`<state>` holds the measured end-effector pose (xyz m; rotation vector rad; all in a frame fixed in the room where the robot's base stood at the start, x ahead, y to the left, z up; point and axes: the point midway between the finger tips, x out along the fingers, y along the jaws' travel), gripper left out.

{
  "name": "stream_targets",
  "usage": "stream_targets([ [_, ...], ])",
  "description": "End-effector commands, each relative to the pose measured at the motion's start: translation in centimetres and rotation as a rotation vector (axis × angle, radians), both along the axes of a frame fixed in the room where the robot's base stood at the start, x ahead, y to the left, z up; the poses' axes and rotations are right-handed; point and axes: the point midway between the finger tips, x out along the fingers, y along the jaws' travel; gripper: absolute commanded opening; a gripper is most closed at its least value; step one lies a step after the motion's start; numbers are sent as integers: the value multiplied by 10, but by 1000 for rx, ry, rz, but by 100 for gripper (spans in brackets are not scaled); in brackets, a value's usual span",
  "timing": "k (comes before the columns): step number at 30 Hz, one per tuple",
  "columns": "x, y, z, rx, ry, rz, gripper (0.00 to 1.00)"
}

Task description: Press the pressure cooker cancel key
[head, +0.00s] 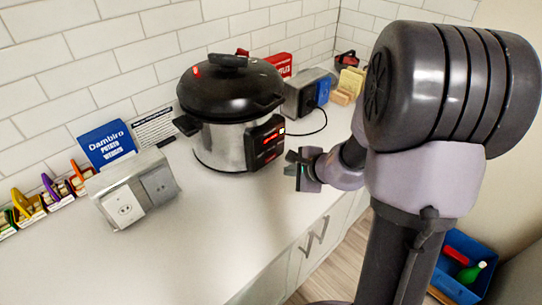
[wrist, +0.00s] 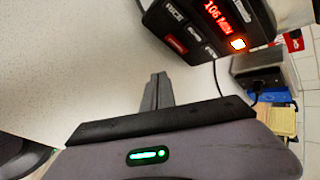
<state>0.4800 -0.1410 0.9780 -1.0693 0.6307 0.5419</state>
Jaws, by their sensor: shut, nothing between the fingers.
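The pressure cooker (head: 228,110) stands on the white counter, a steel pot with a black lid. Its black control panel (head: 267,142) faces my arm. In the wrist view the panel (wrist: 205,28) shows at the top, with a red lit display, dark keys with small labels and one bright orange-white lit key (wrist: 238,43). I cannot read which key is cancel. My gripper (head: 298,162) is just to the right of the panel and apart from it. In the wrist view its fingers (wrist: 158,78) are together and empty, pointing towards the counter below the panel.
A double socket box (head: 135,190) stands on the counter at the left, with a blue Dambiro sign (head: 106,144) behind it. The front counter is clear.

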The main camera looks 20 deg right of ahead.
Motion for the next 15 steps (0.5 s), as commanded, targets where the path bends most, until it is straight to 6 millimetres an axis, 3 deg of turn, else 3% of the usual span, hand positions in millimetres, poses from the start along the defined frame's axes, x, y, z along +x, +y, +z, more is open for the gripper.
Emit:
stream_targets([
  [7, 28, 10, -1, -1, 0, 2, 0],
  [15, 36, 13, 0, 0, 0, 0, 0],
])
